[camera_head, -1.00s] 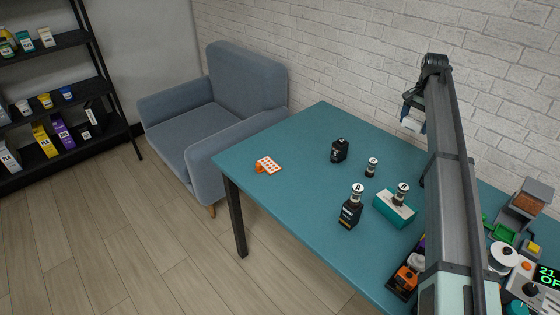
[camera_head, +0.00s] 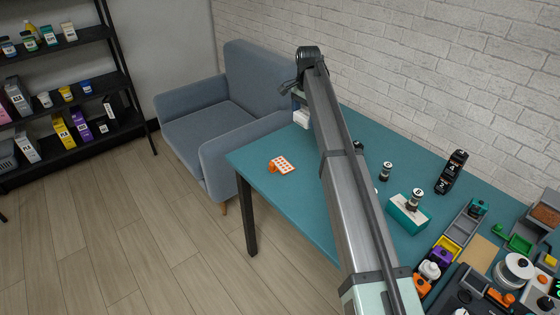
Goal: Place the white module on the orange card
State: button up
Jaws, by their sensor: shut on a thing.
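My gripper (camera_head: 299,103) is at the end of my arm, raised over the far left part of the teal table. It is shut on the white module (camera_head: 302,119), a small pale block hanging below it. The fingers are small and partly hidden by my arm. The orange card (camera_head: 284,166) lies on the table near its left corner, with a pale grid of spots and an orange piece at its left end. The module is above and to the right of the card in the picture, apart from it.
On the teal table (camera_head: 265,150), a small labelled jar (camera_head: 385,171), a teal block (camera_head: 407,214) bearing jar B (camera_head: 414,199) and a black numbered stack (camera_head: 452,172) stand right of my arm. Trays and parts crowd the right. Around the card is clear.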

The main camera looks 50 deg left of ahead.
jog(key=s+a, duration=0.5)
jog(key=s, duration=0.2)
send_near(280, 166)
jog(key=shift+f, duration=1.35)
jog(key=shift+f, duration=0.55)
jog(key=o, duration=1)
jog(key=shift+r, duration=0.1)
notch_tip(280, 166, up, 13)
